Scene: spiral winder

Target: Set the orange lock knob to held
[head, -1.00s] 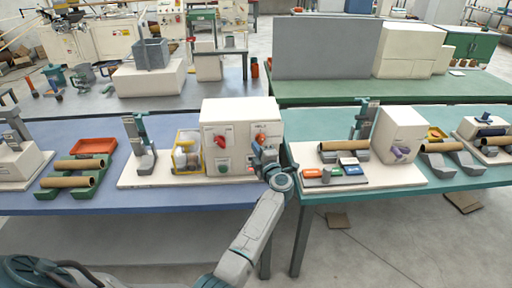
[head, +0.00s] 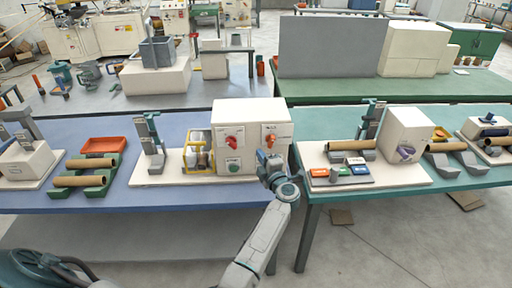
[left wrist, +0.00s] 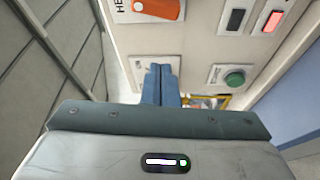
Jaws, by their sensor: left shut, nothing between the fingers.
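The orange lock knob (head: 270,139) is on the right part of the front of a white control box (head: 222,110). In the left wrist view the orange knob (left wrist: 160,9) is cut by the top edge. It lies nearly level there, its white-marked end beside a partly visible label starting "HE". My left gripper (head: 264,155) is just below the knob in the head view. In the left wrist view its blue fingers (left wrist: 160,72) are together and empty, apart from the knob, before a pale plate on the panel. My right gripper is not in view.
A lit red indicator (left wrist: 272,21) and a dark one (left wrist: 236,20) show on the panel. A yellow-framed unit (head: 197,160) stands left of the box.

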